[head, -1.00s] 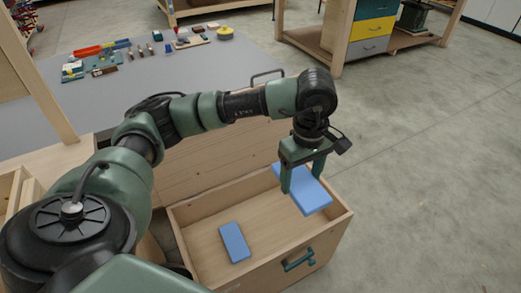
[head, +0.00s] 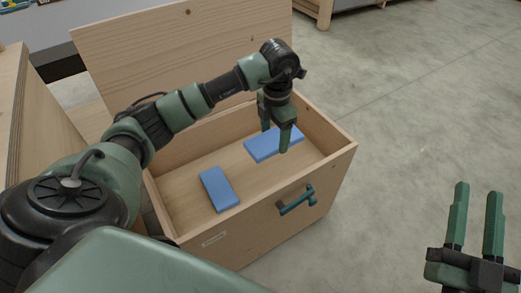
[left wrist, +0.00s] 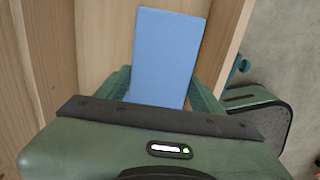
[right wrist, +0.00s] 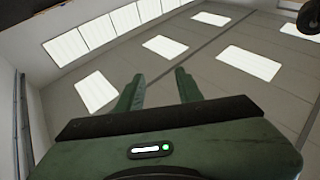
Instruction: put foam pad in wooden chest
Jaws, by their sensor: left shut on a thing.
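The open wooden chest (head: 262,228) stands on the floor with its lid up. One blue foam pad (head: 219,191) lies flat on its bottom, left of centre. My left gripper (head: 275,138) is shut on another blue foam pad (head: 258,149), within the chest's opening at the right. In the left wrist view this pad (left wrist: 168,55) sits between the fingers, with chest walls on both sides. I cannot tell whether it touches the bottom. My right gripper (head: 477,192) is open and empty, out to the right of the chest.
The raised lid (head: 180,45) stands behind my left arm. A teal handle (head: 296,202) sticks out of the chest's front. A wooden cabinet (head: 35,125) stands close on the left. The floor (head: 410,120) to the right is clear.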

